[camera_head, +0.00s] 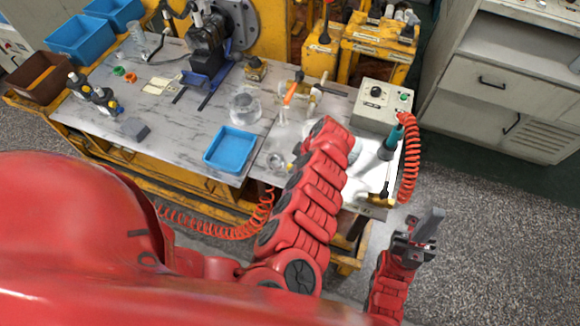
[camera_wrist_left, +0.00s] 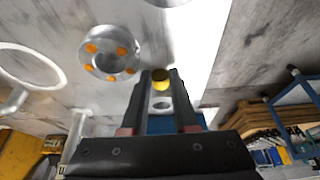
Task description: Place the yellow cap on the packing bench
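In the left wrist view the yellow cap (camera_wrist_left: 161,79) sits between the fingertips of my left gripper (camera_wrist_left: 161,88). The fingers are close together, with the cap touching both sides as far as I can see. In the head view that gripper is hidden behind my red left arm, which reaches over the bench's right part. My right gripper (camera_head: 421,236) is off the bench's front right corner, over the floor, with nothing visible in it; its finger gap is unclear. The bench top (camera_head: 185,125) is grey and marbled; a bright white area (camera_head: 368,178) lies at its right end.
A blue tray (camera_head: 230,150) lies left of my left arm. A control box (camera_head: 382,105), a teal-handled tool (camera_head: 391,143) and a coiled red hose (camera_head: 410,160) stand at the right. A metal ring with orange spots (camera_wrist_left: 109,52) is beside the left fingers.

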